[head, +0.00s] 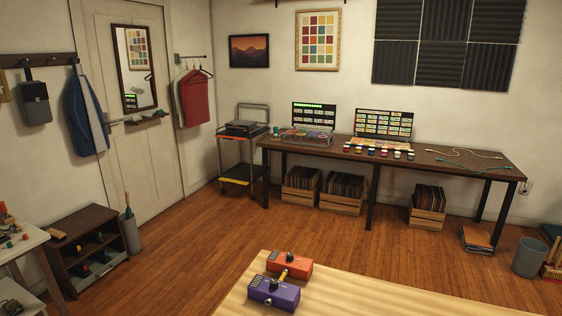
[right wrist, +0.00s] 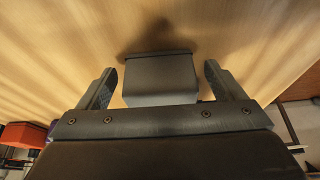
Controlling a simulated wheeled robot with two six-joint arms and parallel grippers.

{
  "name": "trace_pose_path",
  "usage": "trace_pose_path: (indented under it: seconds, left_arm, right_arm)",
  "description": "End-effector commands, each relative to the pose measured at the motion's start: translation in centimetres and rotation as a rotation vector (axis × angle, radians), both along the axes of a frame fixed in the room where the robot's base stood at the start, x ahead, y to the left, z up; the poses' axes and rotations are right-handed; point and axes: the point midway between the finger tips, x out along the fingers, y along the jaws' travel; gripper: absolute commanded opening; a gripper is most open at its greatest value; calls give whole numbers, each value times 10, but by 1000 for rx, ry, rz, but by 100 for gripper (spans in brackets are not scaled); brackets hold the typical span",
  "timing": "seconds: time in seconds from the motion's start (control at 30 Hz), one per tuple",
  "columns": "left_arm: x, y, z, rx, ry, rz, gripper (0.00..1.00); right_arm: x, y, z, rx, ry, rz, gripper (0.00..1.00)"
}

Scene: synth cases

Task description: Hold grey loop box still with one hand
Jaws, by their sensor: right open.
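A dark grey box (right wrist: 160,80), which looks like the grey loop box, sits on the light wood table in the right wrist view. My right gripper (right wrist: 160,70) is open, with one finger on each side of the box. A narrow gap shows between each finger and the box. The grey box does not show in the head view. Neither gripper shows in the head view, and my left gripper is in no view.
An orange pedal (head: 290,264) and a purple pedal (head: 273,293) stand close together on the near table (head: 380,298), with a small yellow piece between them. The rest of its visible top is clear. A long dark desk (head: 450,166) with laptops stands by the back wall.

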Motion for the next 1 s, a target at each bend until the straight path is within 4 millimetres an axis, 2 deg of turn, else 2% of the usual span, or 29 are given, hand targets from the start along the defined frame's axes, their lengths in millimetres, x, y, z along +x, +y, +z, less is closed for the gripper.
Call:
trace_pose_path:
  seconds: [0.27,0.8,1.0]
  left_arm:
    - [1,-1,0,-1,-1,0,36]
    - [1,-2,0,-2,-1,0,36]
    - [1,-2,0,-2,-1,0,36]
  right_arm:
    - [-1,-4,11,0,-3,0,89]
    - [-16,-37,97,-1,-4,-1,89]
    - [-19,-41,110,-1,-1,1,89]
